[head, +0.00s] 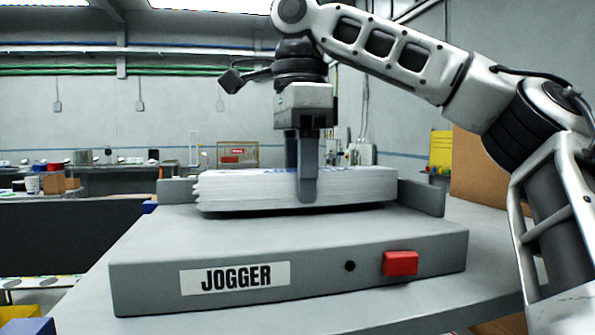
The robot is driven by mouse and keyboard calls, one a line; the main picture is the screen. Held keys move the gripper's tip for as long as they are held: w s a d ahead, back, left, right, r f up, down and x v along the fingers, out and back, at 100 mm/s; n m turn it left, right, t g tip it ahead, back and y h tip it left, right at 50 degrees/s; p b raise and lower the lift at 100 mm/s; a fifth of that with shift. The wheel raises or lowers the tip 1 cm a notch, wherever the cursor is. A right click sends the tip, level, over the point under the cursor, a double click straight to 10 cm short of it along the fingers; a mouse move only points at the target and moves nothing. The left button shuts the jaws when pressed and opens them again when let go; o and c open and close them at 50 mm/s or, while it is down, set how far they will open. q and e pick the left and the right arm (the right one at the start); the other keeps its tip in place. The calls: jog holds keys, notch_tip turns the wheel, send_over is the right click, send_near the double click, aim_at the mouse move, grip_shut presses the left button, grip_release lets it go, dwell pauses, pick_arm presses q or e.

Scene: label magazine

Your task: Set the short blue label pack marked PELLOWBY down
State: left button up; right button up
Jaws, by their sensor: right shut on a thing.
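A white stack of labels (250,191), the label pack, lies flat on top of the grey jogger (320,255). A little blue print shows on its upper face, but I cannot read a name there. My right gripper (304,180) points straight down and is shut on the pack, one finger on its near side. The far finger is partly hidden behind the near one and the pack. The pack's left end looks slightly uneven. My left gripper is not in view.
The jogger has low walls (421,197) at the back and right, a red button (400,263) and a JOGGER label on its front. It stands on a grey table (85,300). Benches with small items are far behind at left.

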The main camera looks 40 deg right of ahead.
jog(key=shift+f+b, duration=0.35)
jog(key=shift+f, duration=0.15)
jog(key=o, duration=1.4)
jog(key=shift+c, duration=0.2)
